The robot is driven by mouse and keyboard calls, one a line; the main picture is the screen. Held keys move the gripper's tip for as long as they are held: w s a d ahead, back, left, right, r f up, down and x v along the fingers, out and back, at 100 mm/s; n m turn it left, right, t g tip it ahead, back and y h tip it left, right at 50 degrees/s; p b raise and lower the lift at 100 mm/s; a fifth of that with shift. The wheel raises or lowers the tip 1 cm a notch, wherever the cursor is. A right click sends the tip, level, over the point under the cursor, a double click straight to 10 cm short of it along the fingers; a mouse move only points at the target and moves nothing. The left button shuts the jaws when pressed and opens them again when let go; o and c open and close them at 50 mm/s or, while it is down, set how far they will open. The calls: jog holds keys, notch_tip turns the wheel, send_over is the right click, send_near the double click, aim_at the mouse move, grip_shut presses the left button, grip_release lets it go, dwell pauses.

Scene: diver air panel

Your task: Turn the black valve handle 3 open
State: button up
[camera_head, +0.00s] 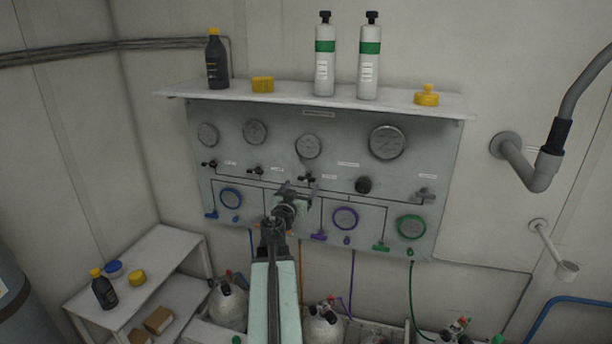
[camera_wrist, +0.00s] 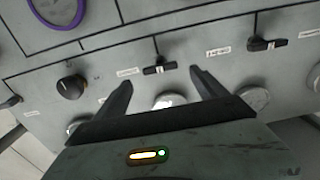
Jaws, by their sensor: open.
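The panel (camera_head: 330,170) carries a row of black valve handles. The third from the left (camera_head: 307,179), taken as handle 3, is partly hidden behind my gripper (camera_head: 296,192). In the wrist view, where the panel appears upside down, this black handle (camera_wrist: 158,68) lies crosswise to its thin pipe line. My gripper (camera_wrist: 160,78) is open, its two dark fingertips on either side of the handle in that picture. Nothing is between the jaws that I can see as held. I cannot tell how far the fingertips are from the panel.
Another black handle (camera_wrist: 268,44) and a round black knob (camera_wrist: 72,86) flank it. Gauges (camera_head: 308,146) sit above and coloured rings (camera_head: 345,218) below. A shelf (camera_head: 290,97) with bottles juts out overhead. A grey pipe (camera_head: 545,165) sticks out at right.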

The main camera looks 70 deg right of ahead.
aim_at(306, 180)
jog(key=d, duration=0.7)
jog(key=shift+w+d, duration=0.2)
jog(key=c, duration=1.4)
